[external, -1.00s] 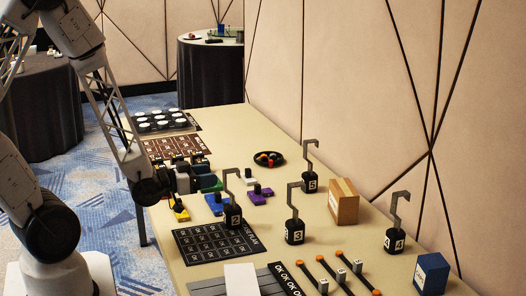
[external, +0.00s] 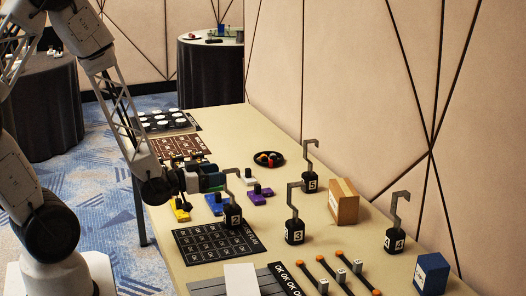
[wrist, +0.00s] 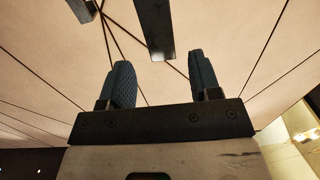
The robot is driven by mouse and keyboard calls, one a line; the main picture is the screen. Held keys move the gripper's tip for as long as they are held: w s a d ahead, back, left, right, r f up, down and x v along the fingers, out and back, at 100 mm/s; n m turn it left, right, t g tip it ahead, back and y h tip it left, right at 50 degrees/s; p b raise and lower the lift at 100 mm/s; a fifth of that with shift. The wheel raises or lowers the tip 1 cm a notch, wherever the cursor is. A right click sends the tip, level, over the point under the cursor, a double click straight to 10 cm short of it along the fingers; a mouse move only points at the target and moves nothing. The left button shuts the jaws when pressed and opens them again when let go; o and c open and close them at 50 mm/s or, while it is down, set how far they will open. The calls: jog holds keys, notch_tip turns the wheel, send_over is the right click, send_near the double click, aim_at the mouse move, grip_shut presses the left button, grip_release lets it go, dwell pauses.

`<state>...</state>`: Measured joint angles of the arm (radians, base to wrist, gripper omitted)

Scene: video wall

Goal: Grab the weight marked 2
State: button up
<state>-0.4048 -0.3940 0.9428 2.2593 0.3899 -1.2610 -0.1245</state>
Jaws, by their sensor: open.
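The weight marked 2 (external: 232,216) is a black block with a white 2 label and a tall grey hook. A dark metal bar (wrist: 154,28), apparently a hook, shows beyond the gap between the pads. Nothing is held. The weight's block is out of the wrist view.
Similar hooked weights marked 3 (external: 295,231), 5 (external: 309,186) and 4 (external: 394,240) stand to the right. A cardboard box (external: 343,201) and a blue box (external: 431,273) are near the wall. Coloured blocks (external: 216,204) lie below my gripper. The black card (external: 215,242) lies flat.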

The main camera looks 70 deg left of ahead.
aim_at(232, 170)
jog(key=shift+w, duration=0.1)
jog(key=shift+w+a, duration=0.15)
jog(key=shift+w, duration=1.1)
jog(key=shift+w+a, duration=0.1)
jog(key=shift+w, duration=1.15)
grip_shut()
